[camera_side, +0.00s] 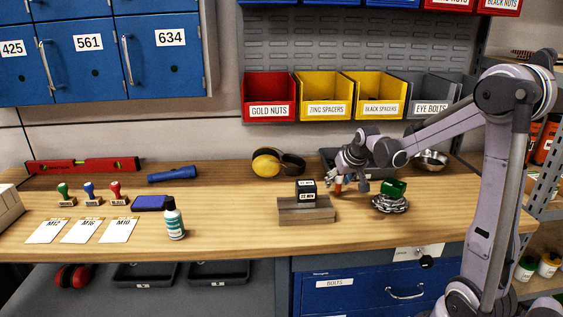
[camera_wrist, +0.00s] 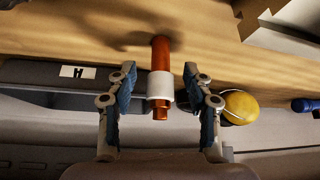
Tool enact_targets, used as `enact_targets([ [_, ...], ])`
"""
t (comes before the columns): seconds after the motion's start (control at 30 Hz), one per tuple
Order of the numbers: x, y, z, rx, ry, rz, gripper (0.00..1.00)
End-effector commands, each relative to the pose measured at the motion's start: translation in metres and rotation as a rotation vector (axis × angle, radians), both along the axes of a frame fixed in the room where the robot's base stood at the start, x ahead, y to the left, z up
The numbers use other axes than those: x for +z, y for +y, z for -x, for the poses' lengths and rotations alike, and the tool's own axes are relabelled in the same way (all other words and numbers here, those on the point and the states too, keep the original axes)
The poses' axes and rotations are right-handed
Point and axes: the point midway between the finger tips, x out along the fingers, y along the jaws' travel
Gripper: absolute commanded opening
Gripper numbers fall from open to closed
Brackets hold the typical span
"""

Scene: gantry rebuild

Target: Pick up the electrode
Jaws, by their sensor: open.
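The electrode (camera_wrist: 161,85) is an orange copper-coloured rod with a white collar. In the wrist view it lies between the two fingers of my gripper (camera_wrist: 160,78), with a gap on each side. The fingers are open and do not appear to touch it. In the side view a small orange part of the electrode (camera_side: 338,186) shows above the bench, just below my gripper (camera_side: 346,176). My gripper hides much of the electrode there.
A stepped block (camera_side: 306,212) bearing a dark box (camera_side: 306,191) stands just left of the gripper. A silvery coiled pile (camera_side: 390,205) with a green block (camera_side: 395,187) is at right. A dark tray (camera_side: 328,158) and yellow earmuffs (camera_side: 266,164) are behind.

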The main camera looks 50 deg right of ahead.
Motion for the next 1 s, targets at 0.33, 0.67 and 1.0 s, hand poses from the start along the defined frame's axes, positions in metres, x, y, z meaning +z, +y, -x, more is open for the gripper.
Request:
enact_targets([
  [0.33, 0.000, 0.000, 0.000, 0.000, 0.000, 0.000, 0.00],
  [0.67, 0.001, 0.000, 0.000, 0.000, 0.000, 0.000, 0.00],
  [1.0, 0.023, 0.000, 0.000, 0.001, 0.000, -0.001, 0.00],
])
